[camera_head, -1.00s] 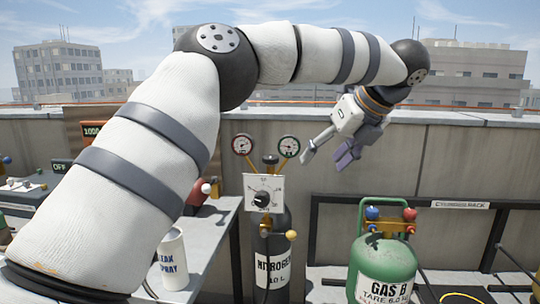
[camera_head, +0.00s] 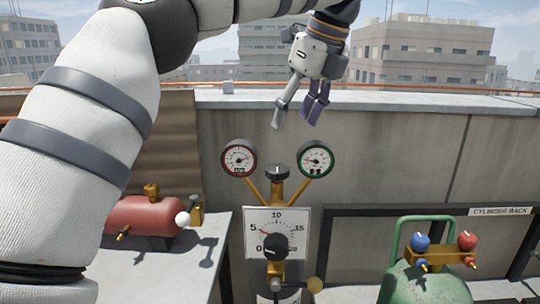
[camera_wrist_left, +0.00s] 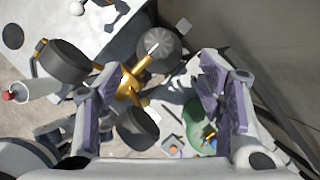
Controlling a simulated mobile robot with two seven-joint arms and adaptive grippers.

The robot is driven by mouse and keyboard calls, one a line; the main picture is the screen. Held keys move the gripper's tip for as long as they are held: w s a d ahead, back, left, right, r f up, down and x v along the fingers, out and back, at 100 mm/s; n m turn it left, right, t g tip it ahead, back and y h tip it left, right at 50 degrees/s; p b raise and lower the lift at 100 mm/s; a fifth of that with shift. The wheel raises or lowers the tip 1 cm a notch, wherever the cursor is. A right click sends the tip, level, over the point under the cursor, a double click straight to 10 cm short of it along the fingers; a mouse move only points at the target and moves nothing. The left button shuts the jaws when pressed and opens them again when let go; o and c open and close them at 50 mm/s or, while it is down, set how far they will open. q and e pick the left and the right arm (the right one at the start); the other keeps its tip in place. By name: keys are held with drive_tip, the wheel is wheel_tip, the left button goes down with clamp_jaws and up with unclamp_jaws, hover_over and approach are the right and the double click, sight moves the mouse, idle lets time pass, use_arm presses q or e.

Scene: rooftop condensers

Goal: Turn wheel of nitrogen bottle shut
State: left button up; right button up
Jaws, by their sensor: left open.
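The nitrogen bottle's label (camera_head: 282,298) just shows at the bottom edge; most of the bottle is out of view. Above it, a dark ribbed wheel (camera_head: 278,172) stands between two round gauges on a brass fitting. The wheel also shows in the left wrist view as a grey ribbed disc (camera_wrist_left: 157,48). My left gripper (camera_head: 293,120) is open and empty, pointing down, above the gauges and apart from the wheel. In the left wrist view its purple-padded fingers (camera_wrist_left: 165,100) are spread, with the wheel beyond them. My right gripper is not in view.
A red-rimmed gauge (camera_head: 239,158) and a green-rimmed gauge (camera_head: 315,159) flank the wheel. A white dial plate (camera_head: 255,220) with a black knob (camera_head: 275,246) sits below. A red tank (camera_head: 145,215) lies on the left bench; a green cylinder (camera_head: 430,287) stands right. The wall is behind.

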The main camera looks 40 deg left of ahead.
sight(277, 167)
use_arm(q)
drive_tip(key=x, duration=1.1)
drive_tip(key=shift+s+f+p, duration=0.15)
drive_tip(key=shift+f+p, duration=0.15)
drive_tip(key=shift+p, duration=0.05)
drive_tip(key=shift+c, duration=0.6)
drive_tip(key=c, duration=1)
